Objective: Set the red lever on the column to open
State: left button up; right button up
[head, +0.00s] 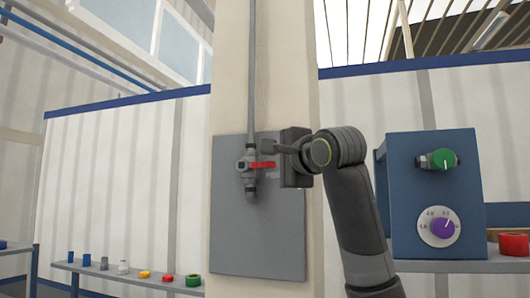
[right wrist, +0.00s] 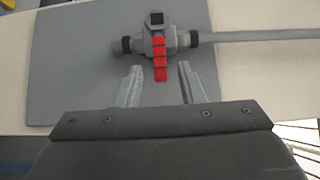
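The red lever (head: 262,165) sits on a grey valve (head: 250,166) in a vertical pipe on the column. In the head view it points right, across the pipe. In the right wrist view the red lever (right wrist: 160,58) points down toward my right gripper (right wrist: 158,85). The two fingers are apart, one on each side of the lever's free end, with gaps visible. In the head view my right gripper (head: 272,152) is in front of the column, at the lever's right end. My left gripper is not in view.
A grey plate (head: 240,235) backs the valve on the beige column (head: 285,60). At right stands a blue box (head: 405,175) with a green knob (head: 444,159) and a purple dial (head: 443,228). A low shelf (head: 130,276) at left holds several small coloured parts.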

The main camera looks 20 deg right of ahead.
aim_at(267, 165)
jog(key=shift+w+a+p, duration=0.25)
jog(key=shift+w+p, duration=0.35)
jog(key=shift+w, duration=0.6)
jog(key=shift+w+a+p, duration=0.2)
jog(key=shift+w+p, duration=0.35)
jog(key=shift+w, duration=0.6)
grip_shut()
